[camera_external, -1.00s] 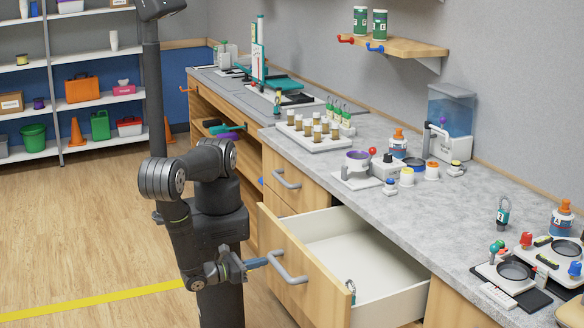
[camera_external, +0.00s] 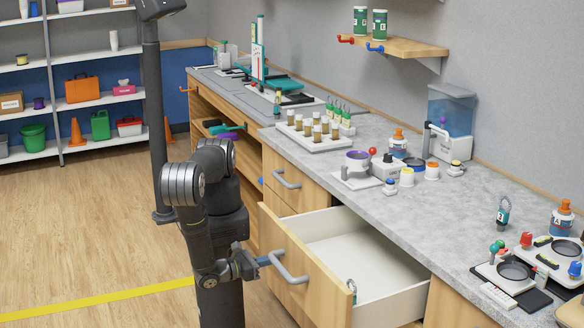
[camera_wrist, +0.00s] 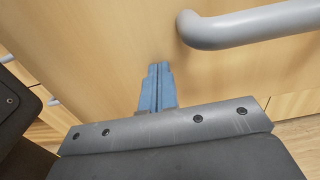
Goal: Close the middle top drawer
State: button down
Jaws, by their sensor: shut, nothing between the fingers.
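The open drawer has a light wooden front (camera_external: 318,296), a white inside (camera_external: 345,245) and a grey bar handle (camera_external: 290,270). It sticks out from the cabinet under the grey worktop. My gripper (camera_external: 267,260) is shut and empty, with blue fingers at the left end of the handle in the external view. In the wrist view the fingers (camera_wrist: 157,72) point at the wooden drawer front (camera_wrist: 100,50), beside and below the grey handle (camera_wrist: 250,25). I cannot tell whether the fingertips touch the front. Nothing is held.
A small teal-and-grey item (camera_external: 351,289) shows at the drawer's near side. A closed drawer with a grey handle (camera_external: 286,180) lies to the left. The worktop (camera_external: 440,205) carries a vial rack, bottles and small devices. The wooden floor at left is clear.

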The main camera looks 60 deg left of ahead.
jog(key=w, duration=2.6)
jog(key=shift+w, duration=0.1)
jog(key=shift+w+r, duration=0.1)
jog(key=shift+w, duration=0.2)
jog(key=shift+w, duration=0.1)
jog(key=shift+s, duration=7.35)
jog(key=shift+w, duration=0.1)
send_over(339, 260)
